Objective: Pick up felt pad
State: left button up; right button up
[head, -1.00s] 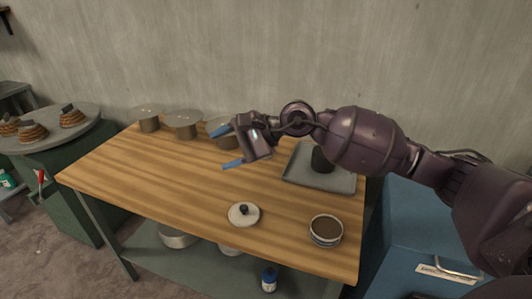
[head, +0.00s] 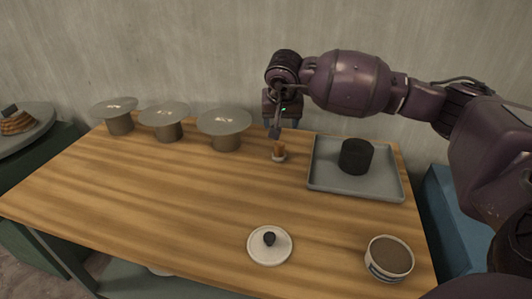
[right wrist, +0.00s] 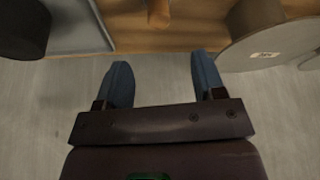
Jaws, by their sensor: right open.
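A round white pad with a dark knob (head: 270,245), which looks like the felt pad, lies flat at the front of the wooden table (head: 150,205) in the head view. My right gripper (head: 284,126) is at the back of the table, far from the pad, with its fingers pointing down. In the right wrist view my right gripper (right wrist: 158,78) has its two blue fingers apart with nothing between them. The pad is not visible in that view. My left gripper is not in view.
A grey tray (head: 325,180) holds a dark cylinder (head: 356,156). Disc-topped stands (head: 224,122) line the back left. A tub of brown material (head: 389,258) sits front right. The table's middle is clear.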

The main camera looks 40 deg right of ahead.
aim_at(280, 144)
jog(key=b+x, duration=0.1)
jog(key=x, duration=0.4)
jog(key=shift+f, duration=0.25)
jog(key=shift+d+f, duration=0.1)
jog(key=shift+f, duration=0.15)
jog(key=shift+w+f, duration=0.1)
jog(key=shift+f, duration=0.25)
jog(key=b+x, duration=0.1)
jog(key=x, duration=0.2)
jog(key=shift+f, duration=0.35)
jog(key=shift+w+d+f, duration=0.1)
jog(key=shift+f, duration=0.15)
jog(key=shift+r, duration=0.1)
jog(key=shift+c, duration=0.2)
